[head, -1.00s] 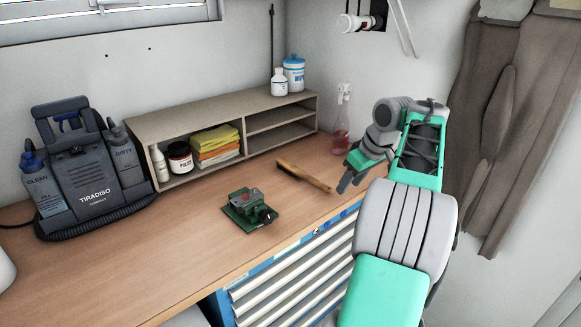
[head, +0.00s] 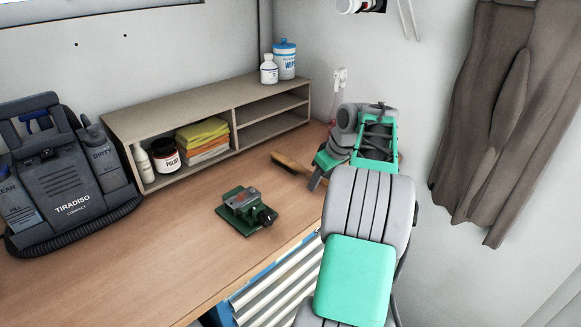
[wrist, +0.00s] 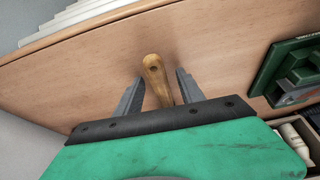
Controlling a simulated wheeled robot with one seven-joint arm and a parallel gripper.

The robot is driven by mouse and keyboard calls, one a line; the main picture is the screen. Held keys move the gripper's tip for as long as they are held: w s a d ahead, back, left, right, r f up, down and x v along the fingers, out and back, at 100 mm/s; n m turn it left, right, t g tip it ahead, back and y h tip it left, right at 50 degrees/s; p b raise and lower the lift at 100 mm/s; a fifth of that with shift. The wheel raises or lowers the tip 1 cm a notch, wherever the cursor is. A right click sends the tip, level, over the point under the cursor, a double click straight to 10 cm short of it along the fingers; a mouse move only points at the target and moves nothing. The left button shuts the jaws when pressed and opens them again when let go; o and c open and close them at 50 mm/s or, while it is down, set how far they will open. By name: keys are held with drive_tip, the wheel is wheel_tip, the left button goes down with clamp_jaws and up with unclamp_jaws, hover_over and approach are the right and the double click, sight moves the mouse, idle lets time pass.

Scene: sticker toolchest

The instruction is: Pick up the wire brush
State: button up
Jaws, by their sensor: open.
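The wire brush (head: 291,162) lies on the wooden bench top, partly hidden behind my gripper in the head view. In the wrist view its wooden handle (wrist: 156,78) shows between my fingers, with a gap on both sides. The rest of the brush is hidden below the gripper body. My gripper (wrist: 158,92) is open, its two grey fingers pointing along the handle and not touching it. In the head view my gripper (head: 315,184) is low over the bench near its right end.
A green vise (head: 246,210) stands on the bench left of the brush and also shows in the wrist view (wrist: 292,72). A wooden shelf unit (head: 235,124) stands behind. The bench's front edge is close to the gripper. A black extractor machine (head: 70,180) stands at left.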

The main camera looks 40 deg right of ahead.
clamp_jaws()
idle(0.4)
idle(0.4)
